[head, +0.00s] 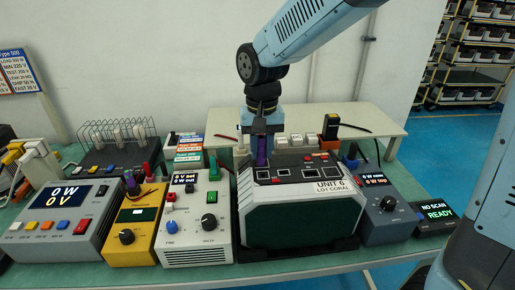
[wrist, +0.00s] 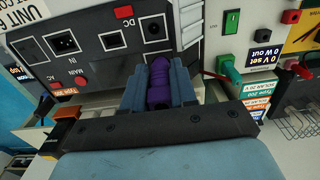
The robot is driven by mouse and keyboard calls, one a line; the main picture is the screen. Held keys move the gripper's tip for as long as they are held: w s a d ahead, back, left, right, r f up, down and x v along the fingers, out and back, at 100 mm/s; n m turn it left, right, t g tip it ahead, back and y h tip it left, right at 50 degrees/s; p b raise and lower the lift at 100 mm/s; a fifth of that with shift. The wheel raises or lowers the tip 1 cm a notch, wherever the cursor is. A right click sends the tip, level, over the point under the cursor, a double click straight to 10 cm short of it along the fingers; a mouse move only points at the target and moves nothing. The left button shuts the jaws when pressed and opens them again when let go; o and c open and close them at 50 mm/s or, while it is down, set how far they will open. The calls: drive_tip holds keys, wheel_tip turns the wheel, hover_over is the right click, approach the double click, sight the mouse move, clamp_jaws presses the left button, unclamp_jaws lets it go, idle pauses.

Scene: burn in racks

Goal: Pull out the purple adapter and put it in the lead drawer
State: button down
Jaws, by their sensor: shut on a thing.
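My gripper (head: 262,142) is over the back edge of the box marked UNIT 6 LOT CORAL (head: 300,212), pointing down. Its jaws are shut on the purple adapter (head: 262,155). In the wrist view the purple adapter (wrist: 159,85) stands between the two blue-grey fingers (wrist: 160,90), its far end near the DC sockets (wrist: 152,27) of the unit's panel. I cannot tell whether its end is still seated in a socket. I cannot make out a lead drawer in either view.
Left of the unit stand a white supply (head: 196,215), a yellow meter (head: 135,235) and a grey meter (head: 68,220). A blue-grey box (head: 385,215) and a scanner reading READY (head: 437,212) stand right. A raised shelf (head: 370,118) lies behind. Stacked coloured labels (head: 187,150) are close left.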

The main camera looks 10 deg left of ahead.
sight(262, 136)
drive_tip(key=shift+r, duration=0.1)
drive_tip(key=shift+r, duration=1.55)
